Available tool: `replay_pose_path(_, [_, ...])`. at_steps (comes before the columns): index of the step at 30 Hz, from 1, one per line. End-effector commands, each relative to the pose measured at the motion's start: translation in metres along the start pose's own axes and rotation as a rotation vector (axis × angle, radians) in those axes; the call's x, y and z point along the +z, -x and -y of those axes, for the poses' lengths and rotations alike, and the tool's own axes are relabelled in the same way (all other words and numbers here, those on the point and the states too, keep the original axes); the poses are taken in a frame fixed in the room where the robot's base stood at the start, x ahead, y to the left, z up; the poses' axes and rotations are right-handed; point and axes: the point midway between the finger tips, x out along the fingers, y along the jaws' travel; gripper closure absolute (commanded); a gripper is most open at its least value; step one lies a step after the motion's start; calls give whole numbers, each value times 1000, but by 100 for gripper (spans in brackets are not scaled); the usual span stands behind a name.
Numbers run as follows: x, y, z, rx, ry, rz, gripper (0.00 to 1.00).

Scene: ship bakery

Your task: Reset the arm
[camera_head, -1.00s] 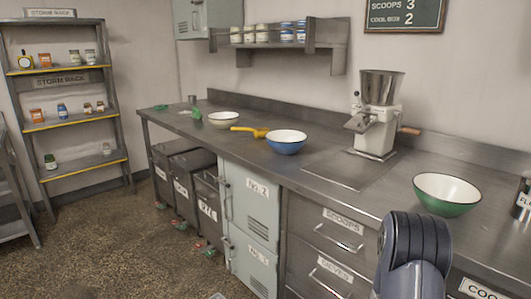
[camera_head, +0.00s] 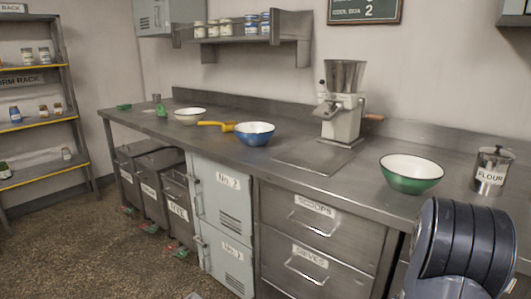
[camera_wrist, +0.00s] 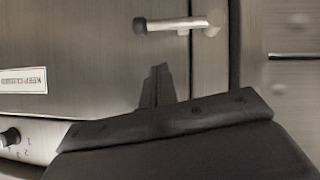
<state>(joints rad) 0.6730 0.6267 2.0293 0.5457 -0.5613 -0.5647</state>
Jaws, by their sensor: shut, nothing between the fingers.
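My gripper (camera_wrist: 158,88) shows in the wrist view as two dark fingers pressed together, shut and empty. It is in front of a brownish metal door (camera_wrist: 75,40) with a bar handle (camera_wrist: 180,24). Whether it touches the door I cannot tell. In the head view a dark ribbed part of my arm fills the lower right corner, in front of the counter; my gripper is out of that picture.
The steel counter (camera_head: 325,185) holds a green bowl (camera_head: 411,174), a flour canister (camera_head: 492,171), a grinder (camera_head: 342,105), a blue bowl (camera_head: 254,134), a yellow scoop (camera_head: 215,125) and a white bowl (camera_head: 190,116). Drawers (camera_head: 313,223) are below. Open floor (camera_head: 80,250) lies left.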

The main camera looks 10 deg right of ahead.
Motion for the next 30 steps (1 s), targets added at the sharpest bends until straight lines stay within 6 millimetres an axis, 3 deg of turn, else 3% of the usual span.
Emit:
replay_pose_path(15, [-1, 97, -14, -7, -8, 2, 100])
replay_pose_path(18, [5, 68, -10, -4, -10, 6, 100])
replay_pose_path(30, [4, -7, 0, -5, -8, 5, 100])
